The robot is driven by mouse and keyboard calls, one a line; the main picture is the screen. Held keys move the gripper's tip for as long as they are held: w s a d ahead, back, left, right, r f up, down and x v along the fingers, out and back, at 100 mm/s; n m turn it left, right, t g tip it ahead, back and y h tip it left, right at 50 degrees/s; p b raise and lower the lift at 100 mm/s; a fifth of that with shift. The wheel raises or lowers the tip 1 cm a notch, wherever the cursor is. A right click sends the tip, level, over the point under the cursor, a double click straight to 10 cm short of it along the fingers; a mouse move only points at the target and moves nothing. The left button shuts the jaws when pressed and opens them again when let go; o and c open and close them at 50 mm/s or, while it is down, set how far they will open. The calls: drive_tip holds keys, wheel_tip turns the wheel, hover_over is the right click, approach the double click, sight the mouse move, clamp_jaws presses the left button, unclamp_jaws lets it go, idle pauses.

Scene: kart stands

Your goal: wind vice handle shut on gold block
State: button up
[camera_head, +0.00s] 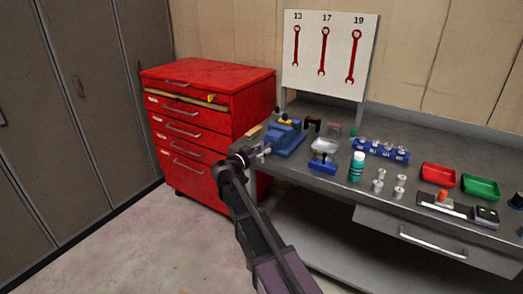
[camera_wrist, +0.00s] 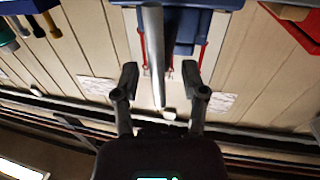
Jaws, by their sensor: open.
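The blue vice (camera_head: 287,139) stands at the left end of the grey workbench. A small gold block (camera_head: 284,121) shows at its top; I cannot tell whether the jaws touch it. My gripper (camera_head: 250,156) is at the vice's near left side, by the bench's left edge. In the wrist view, blue vice body (camera_wrist: 190,18) shows at the top. A grey metal bar, apparently the vice handle (camera_wrist: 154,50), runs down between the fingers of my open gripper (camera_wrist: 159,82). Gaps show on both sides of the bar. The gold block is not clear in the wrist view.
A red drawer cabinet (camera_head: 208,125) stands close to the left of the bench (camera_head: 330,190). Right of the vice are a small blue stand (camera_head: 323,163), a green bottle (camera_head: 357,166) and metal cylinders (camera_head: 379,181). A wrench board (camera_head: 328,52) stands behind.

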clamp_jaws()
drive_tip(key=shift+n, duration=0.6)
